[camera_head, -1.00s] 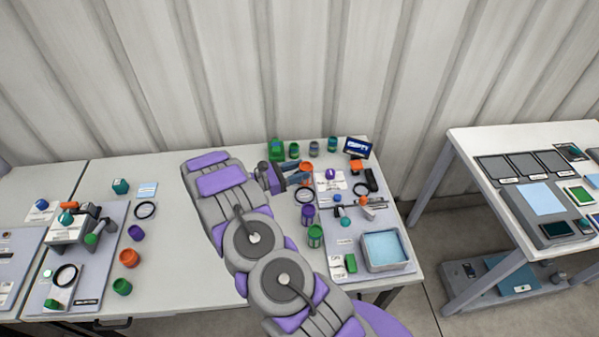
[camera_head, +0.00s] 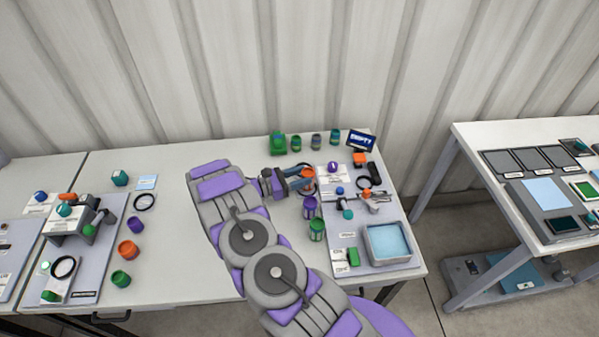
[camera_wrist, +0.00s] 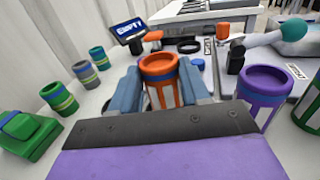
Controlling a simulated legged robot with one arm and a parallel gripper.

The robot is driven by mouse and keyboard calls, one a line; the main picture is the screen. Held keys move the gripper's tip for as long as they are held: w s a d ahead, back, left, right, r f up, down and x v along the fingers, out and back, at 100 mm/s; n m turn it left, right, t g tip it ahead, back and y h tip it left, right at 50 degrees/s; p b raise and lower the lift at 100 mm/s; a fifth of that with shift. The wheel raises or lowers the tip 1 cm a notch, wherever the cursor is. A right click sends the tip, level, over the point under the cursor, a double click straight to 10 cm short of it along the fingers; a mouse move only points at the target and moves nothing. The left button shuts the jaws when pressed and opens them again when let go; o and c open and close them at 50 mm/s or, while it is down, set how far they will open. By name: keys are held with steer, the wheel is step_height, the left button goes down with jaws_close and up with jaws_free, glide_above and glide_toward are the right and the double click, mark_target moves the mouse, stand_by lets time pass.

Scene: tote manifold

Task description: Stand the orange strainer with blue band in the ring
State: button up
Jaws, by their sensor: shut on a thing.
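My gripper (camera_wrist: 163,88) is shut on the orange strainer with blue band (camera_wrist: 160,68). The strainer is upright between the two blue-grey fingers, its open rim up and its legs down. In the head view the gripper (camera_head: 301,180) and strainer (camera_head: 308,172) are over the table, left of the white label on the right board. The table spot under the strainer, where another black ring lay earlier, is mostly hidden by the gripper.
A purple strainer (camera_head: 310,206) and a green strainer (camera_head: 317,230) stand close in front of the gripper. Several jars (camera_head: 316,142) and a green block (camera_head: 278,144) line the back edge. A blue-lined tray (camera_head: 370,252) sits front right.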

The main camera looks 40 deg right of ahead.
steer(key=shift+f, duration=0.45)
steer(key=o, duration=1.1)
